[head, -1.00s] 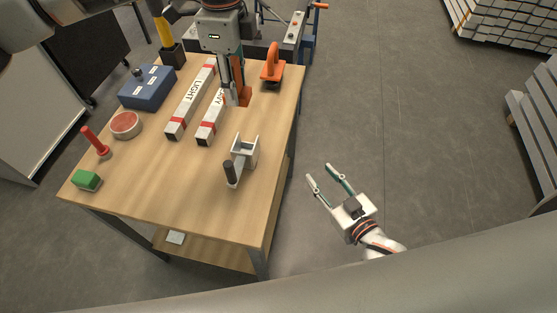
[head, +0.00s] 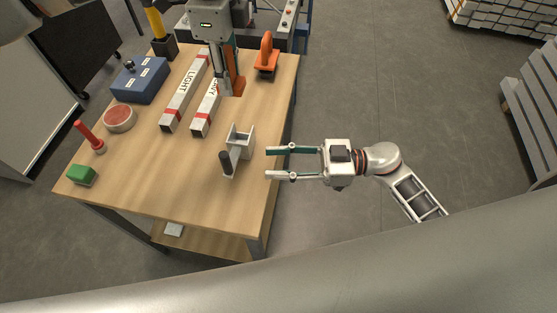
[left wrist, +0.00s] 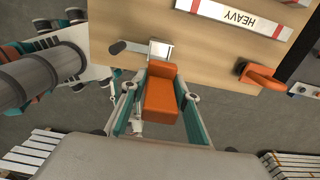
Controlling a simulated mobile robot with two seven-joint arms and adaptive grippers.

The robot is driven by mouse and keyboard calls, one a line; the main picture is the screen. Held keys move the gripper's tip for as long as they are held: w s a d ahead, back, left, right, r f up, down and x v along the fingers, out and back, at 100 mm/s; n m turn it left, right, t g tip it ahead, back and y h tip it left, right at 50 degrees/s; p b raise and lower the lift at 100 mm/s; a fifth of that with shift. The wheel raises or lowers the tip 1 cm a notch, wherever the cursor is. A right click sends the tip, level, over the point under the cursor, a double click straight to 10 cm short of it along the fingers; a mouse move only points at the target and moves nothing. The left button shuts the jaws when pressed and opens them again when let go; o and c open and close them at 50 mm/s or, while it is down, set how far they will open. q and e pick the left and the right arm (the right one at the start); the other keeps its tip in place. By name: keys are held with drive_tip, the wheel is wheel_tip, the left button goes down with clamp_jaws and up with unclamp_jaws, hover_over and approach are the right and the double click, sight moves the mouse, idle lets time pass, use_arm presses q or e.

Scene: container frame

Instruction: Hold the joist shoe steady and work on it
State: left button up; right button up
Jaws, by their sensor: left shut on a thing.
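The joist shoe (head: 243,138), a small grey U-shaped bracket with a dark cylindrical grip (head: 226,161), sits near the table's right edge. It also shows in the left wrist view (left wrist: 161,49). My left gripper (head: 228,88) is shut on an orange block-like tool (head: 238,86), behind the shoe and beside the bars. The left wrist view shows the orange tool (left wrist: 162,95) between its fingers. My right gripper (head: 271,163) is open and empty, right of the shoe, its fingertips pointing at it from a short distance apart.
On the wooden table (head: 165,190) are a LIGHT bar (head: 185,92), a HEAVY bar (head: 205,115), a blue box (head: 139,83), a red round pad (head: 119,118), a red-handled piece (head: 88,135), a green block (head: 82,174) and an orange-handled tool (head: 266,58). The table's front middle is clear.

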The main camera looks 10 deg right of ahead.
sight(227, 163)
drive_tip(key=x, duration=1.2)
drive_tip(key=shift+s, duration=0.1)
drive_tip(key=shift+c, duration=0.4)
clamp_jaws()
